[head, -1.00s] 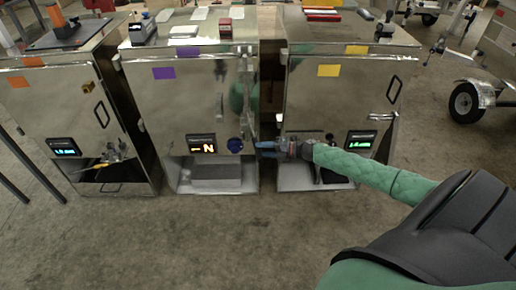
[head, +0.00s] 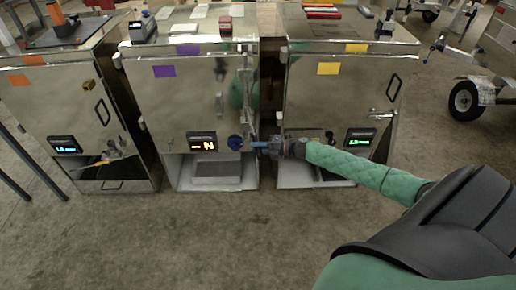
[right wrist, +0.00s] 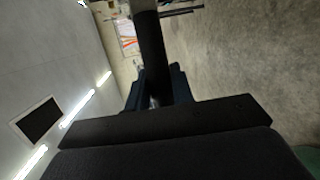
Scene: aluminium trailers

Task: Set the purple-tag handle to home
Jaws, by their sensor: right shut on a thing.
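The purple-tag cabinet stands in the middle of the head view, with purple tags (head: 164,71) on its metal front. Its display (head: 202,142) glows orange and shows a sign like "-N". A dark blue round handle part (head: 236,143) sits just right of the display. My right gripper (head: 254,146) reaches it from the right, its blue fingers close against it. In the right wrist view, the fingers (right wrist: 154,88) are shut on a dark bar-like handle (right wrist: 151,50). The handle's exact angle is partly hidden by the gripper. My left gripper is not in view.
An orange-tag cabinet (head: 50,103) stands to the left. A yellow-tag cabinet (head: 338,95) stands to the right, close beside my right gripper, with a green display (head: 359,138). A trailer wheel (head: 465,102) is at the far right. The floor in front is clear.

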